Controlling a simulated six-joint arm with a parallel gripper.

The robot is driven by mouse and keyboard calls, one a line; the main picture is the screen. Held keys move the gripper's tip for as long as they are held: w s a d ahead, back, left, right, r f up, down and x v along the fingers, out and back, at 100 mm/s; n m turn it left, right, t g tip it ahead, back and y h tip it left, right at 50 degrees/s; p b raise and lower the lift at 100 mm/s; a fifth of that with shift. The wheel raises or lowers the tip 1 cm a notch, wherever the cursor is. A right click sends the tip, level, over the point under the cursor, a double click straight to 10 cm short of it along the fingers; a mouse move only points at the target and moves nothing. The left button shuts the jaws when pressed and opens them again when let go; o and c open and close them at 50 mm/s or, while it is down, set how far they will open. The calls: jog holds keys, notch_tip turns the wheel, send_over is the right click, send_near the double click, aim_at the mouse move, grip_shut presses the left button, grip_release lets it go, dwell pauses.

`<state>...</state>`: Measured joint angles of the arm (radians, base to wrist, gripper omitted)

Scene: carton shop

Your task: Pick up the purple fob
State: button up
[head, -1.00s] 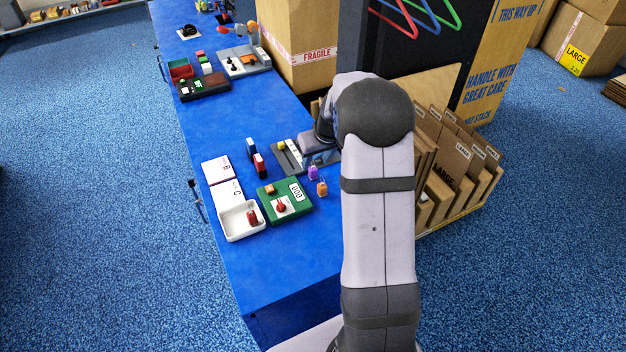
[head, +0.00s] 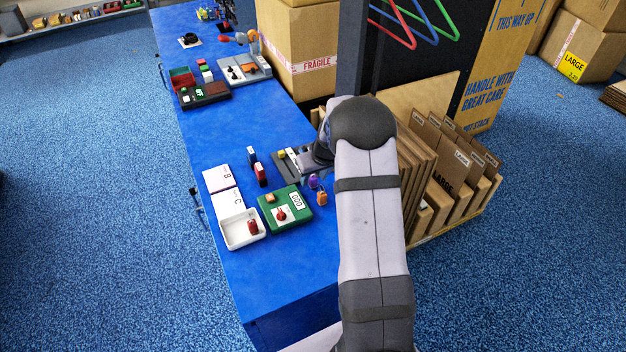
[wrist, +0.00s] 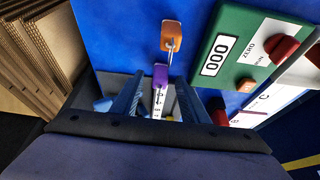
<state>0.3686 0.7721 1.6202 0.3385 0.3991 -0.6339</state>
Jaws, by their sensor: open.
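The purple fob (head: 312,182) lies on the blue bench beside the orange fob (head: 321,197). In the wrist view the purple fob (wrist: 160,77) shows between and just past the two fingers of my gripper (wrist: 160,98), with a pale strip running from it back between them. My gripper is open, and I see no clear contact with the fob. The orange fob (wrist: 171,30) lies farther out, with a metal ring toward the purple one. In the head view my arm partly hides my gripper (head: 309,160), which is low over the grey tray behind the fobs.
A green panel (head: 303,219) with a counter and red knob stands left of the fobs. A white tray (head: 243,243) holds a red item. Red and blue upright pieces (head: 261,174) stand near the grey tray (head: 283,164). Cardboard sheets (head: 452,165) stand right of the bench.

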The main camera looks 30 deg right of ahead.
aim_at(313, 177)
jog(key=shift+x, duration=1)
jog(key=shift+r, duration=0.1)
jog(key=shift+c, duration=0.3)
grip_shut()
jog(key=shift+r, duration=0.1)
notch_tip(313, 177, up, 10)
jog(key=shift+f+b, duration=0.1)
jog(key=shift+b, duration=0.4)
